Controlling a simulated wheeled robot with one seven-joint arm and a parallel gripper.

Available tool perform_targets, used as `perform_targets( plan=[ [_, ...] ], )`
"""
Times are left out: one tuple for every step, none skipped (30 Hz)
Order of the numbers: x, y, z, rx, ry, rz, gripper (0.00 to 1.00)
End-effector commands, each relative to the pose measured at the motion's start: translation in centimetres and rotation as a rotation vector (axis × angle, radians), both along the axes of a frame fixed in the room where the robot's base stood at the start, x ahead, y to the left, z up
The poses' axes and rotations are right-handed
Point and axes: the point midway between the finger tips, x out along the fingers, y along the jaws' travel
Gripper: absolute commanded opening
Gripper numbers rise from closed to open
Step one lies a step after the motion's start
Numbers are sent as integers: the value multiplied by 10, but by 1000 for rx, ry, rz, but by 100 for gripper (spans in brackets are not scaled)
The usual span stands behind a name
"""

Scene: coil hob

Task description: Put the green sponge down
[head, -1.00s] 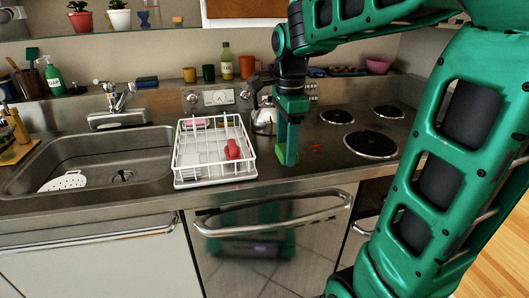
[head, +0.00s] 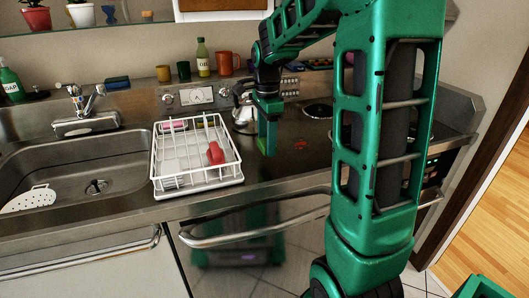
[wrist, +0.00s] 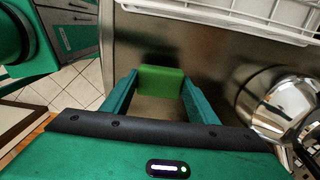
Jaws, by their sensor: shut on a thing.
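My gripper (head: 267,130) points down over the steel counter, just right of the white dish rack (head: 222,182). It is shut on the green sponge (head: 263,146), which shows at the fingertips. In the wrist view, the sponge (wrist: 160,80) sits between the two teal fingers, with bare counter behind it. I cannot tell whether its lower edge touches the counter.
The rack holds a red item (head: 215,153). A steel kettle (head: 243,112) stands behind my gripper and shows close by on the right in the wrist view (wrist: 290,105). The sink (head: 90,170) is left. A bare counter strip lies around the red mark (head: 301,146).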

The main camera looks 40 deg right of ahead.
Motion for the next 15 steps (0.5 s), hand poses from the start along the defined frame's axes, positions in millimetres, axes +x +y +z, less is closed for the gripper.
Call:
perform_targets(
  plan=[
    [4,-3,-3,0,0,-1,25],
    [5,-5,-4,0,-1,-1,25],
    [6,-6,-5,0,-1,-1,25],
    [7,-7,-6,0,-1,-1,25],
    [7,-7,-7,0,-1,-1,25],
    [7,-7,-9,0,0,0,25],
    [7,-7,-11,0,0,0,25],
    [7,-7,-14,0,1,0,25],
    [7,-7,-18,1,2,0,25],
    [7,-7,-22,1,2,0,25],
    [6,-7,-27,1,3,0,25],
    [7,-7,-32,1,2,0,25],
    [7,-7,-37,1,2,0,25],
    [6,-7,-41,1,3,0,25],
    [6,-7,-44,1,2,0,25]
  ],
)
